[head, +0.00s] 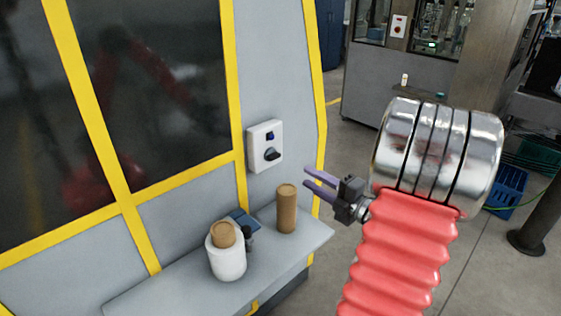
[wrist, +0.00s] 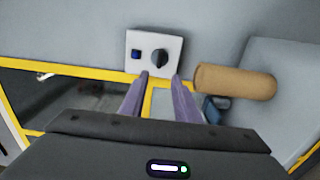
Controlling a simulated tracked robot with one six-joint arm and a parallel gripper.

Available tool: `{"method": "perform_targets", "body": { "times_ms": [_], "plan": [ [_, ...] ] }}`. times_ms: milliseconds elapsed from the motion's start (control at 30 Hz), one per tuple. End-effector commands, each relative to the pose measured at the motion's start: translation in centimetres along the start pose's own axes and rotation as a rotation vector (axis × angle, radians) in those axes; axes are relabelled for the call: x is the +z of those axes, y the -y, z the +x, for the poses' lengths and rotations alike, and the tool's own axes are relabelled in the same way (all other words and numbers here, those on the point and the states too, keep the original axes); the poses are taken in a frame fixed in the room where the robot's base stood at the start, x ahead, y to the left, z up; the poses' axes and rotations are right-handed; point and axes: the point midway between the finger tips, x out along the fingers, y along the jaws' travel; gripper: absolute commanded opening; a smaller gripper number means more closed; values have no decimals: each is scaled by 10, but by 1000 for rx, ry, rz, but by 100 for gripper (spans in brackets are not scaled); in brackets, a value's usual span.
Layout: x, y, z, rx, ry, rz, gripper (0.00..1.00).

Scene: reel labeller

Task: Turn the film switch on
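The film switch is a white box (head: 256,132) on the grey machine wall, with a black rotary knob (head: 271,154) and a small blue button (head: 270,136). In the wrist view the box (wrist: 172,66) is straight ahead, with the knob (wrist: 159,58) beyond the fingertips and the blue button (wrist: 137,55) to its left. My gripper (head: 306,177) has two purple fingers, apart with nothing between them. It is to the right of the box in the head view and not touching it. In the wrist view my gripper (wrist: 160,76) points at the box.
A grey shelf (head: 170,292) below carries a brown cardboard core (head: 287,209), a white film roll (head: 226,262) and a small blue item (head: 243,219). The core (wrist: 236,82) is right of the fingers in the wrist view. Yellow frame bars (head: 317,130) edge the wall.

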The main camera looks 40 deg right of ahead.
Motion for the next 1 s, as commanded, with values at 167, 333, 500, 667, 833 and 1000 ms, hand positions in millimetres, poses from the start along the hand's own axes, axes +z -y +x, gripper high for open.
{"method": "perform_targets", "body": {
  "times_ms": [167, 333, 500, 667, 833, 1000],
  "plan": [
    [-1, 0, 15, -1, -3, 0, 29],
    [-1, 0, 36, 0, -3, 0, 29],
    [-1, 0, 60, -1, -3, 1, 29],
    [-1, 0, 83, -1, -3, 0, 29],
    [-1, 1, 108, -1, -2, 1, 29],
    [0, 0, 127, -1, 0, 0, 29]
  ]
}}
